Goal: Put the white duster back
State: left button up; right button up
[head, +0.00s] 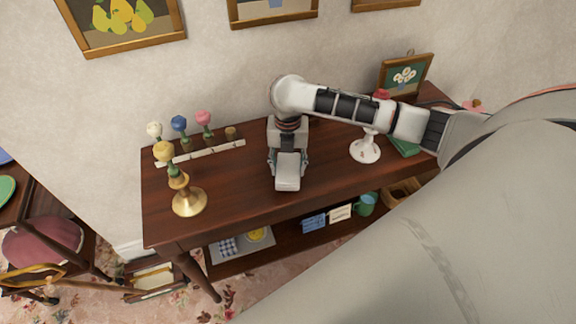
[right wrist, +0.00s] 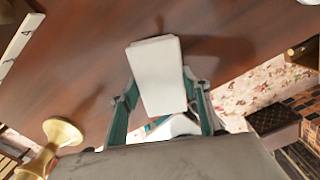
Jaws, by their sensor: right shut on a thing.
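My right gripper (head: 288,165) is over the middle of the dark wooden table (head: 235,180). It is shut on a plain white block (head: 288,177), which I take to be the white duster. In the right wrist view the white block (right wrist: 157,75) sits between the teal fingers (right wrist: 160,105) of the gripper. A shadow lies on the wood beside it. I cannot tell whether it touches the tabletop. My left gripper is not in view.
A brass stand (head: 189,202) with a yellow flower-like head is at the table's left front. Behind it, a pale strip (head: 210,151) runs below white, blue and pink heads. A white stand (head: 365,151) and a framed flower picture (head: 405,76) are on the right.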

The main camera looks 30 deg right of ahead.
jog(key=shift+f, duration=0.55)
jog(key=o, duration=1.1)
jog(key=shift+c, duration=0.2)
notch_tip(320, 180, up, 12)
jog(key=shift+s+f, duration=0.1)
